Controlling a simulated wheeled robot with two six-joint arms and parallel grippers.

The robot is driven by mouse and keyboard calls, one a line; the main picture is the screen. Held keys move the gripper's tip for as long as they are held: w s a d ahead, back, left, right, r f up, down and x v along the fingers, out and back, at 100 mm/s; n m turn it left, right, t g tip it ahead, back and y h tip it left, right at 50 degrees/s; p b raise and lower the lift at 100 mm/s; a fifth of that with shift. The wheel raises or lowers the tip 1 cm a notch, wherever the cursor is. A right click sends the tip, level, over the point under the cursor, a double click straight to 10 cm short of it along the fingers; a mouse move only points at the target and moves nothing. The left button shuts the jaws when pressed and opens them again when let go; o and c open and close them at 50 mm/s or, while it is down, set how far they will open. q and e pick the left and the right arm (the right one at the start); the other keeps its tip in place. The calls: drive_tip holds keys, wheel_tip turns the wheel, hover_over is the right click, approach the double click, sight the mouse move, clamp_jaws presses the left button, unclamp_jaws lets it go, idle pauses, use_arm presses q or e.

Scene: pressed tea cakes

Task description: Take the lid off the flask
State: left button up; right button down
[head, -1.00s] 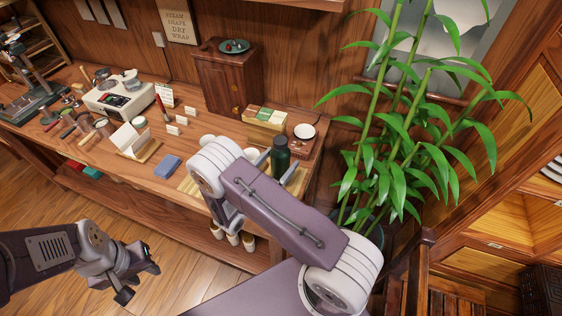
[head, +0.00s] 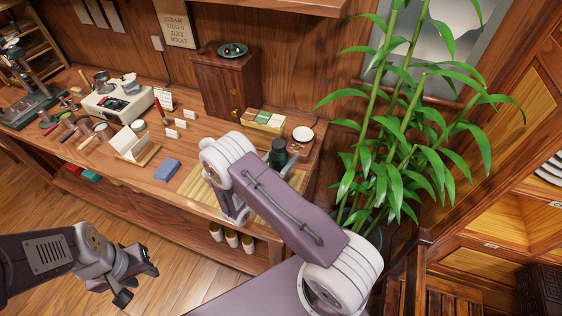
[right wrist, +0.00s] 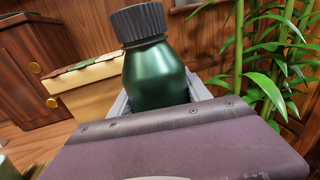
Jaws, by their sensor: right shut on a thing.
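The dark green flask (right wrist: 155,80) stands upright in the right wrist view, with its ribbed dark grey lid (right wrist: 138,20) on its neck. In the head view the flask (head: 278,158) shows behind my right arm, its lower part hidden. My right gripper (right wrist: 160,97) is shut on the flask's body, a grey finger on each side, below the lid. In the head view most of this gripper is hidden by my arm. My left gripper (head: 138,284) is open and empty, low over the floor in front of the table.
A green and tan box (head: 263,122) and a tray with a white dish (head: 303,133) are behind the flask. A wooden cabinet (head: 222,85) stands further back. A blue block (head: 167,169) lies left of the bamboo mat (head: 197,184). A tall plant (head: 390,150) rises at right.

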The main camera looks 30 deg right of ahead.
sight(283, 147)
wheel_tip(283, 147, up, 4)
drive_tip(key=shift+r, duration=0.1)
drive_tip(key=s+d+r+p, duration=0.2)
drive_tip(key=s+r, duration=0.5)
drive_tip(key=s, duration=0.4)
drive_tip(key=shift+s+d+p, duration=0.15)
drive_tip(key=shift+d+p, duration=0.2)
drive_tip(key=shift+p, duration=0.4)
drive_tip(key=shift+f, duration=0.1)
drive_tip(key=c, duration=1.3)
unclamp_jaws()
drive_tip(key=shift+c, duration=0.2)
clamp_jaws()
